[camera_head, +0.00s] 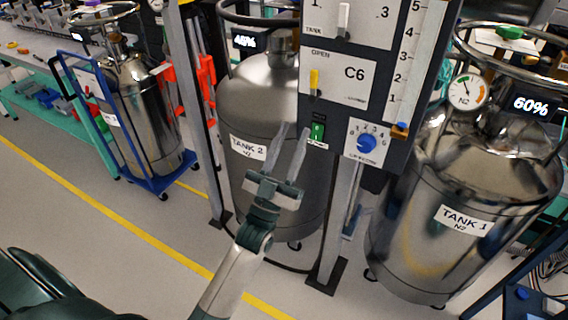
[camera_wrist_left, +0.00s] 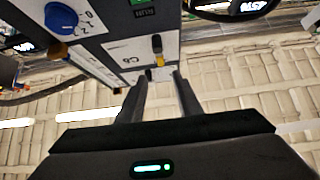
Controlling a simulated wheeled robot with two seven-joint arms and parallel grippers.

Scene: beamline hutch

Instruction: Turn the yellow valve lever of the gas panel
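The yellow valve lever (camera_head: 314,79) is on the gas panel (camera_head: 337,82), on a white plate marked C6 with the word OPEN above it. It stands upright. In the left wrist view the lever (camera_wrist_left: 157,43) lies just beyond the fingertips, roughly in line with the gap between them. My left gripper (camera_head: 293,130) is open and empty, below and slightly left of the lever in the head view, fingers pointing up. The gripper (camera_wrist_left: 160,76) shows two spread fingers in the wrist view. It looks apart from the lever. My right gripper is not in view.
Below the lever are a green switch (camera_head: 318,132) and a blue knob (camera_head: 366,142). A white lever (camera_head: 344,19) is above. Tank 2 (camera_head: 262,90) stands behind the panel's left side, and Tank 1 (camera_head: 455,215) at right. Grey floor lies open at left.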

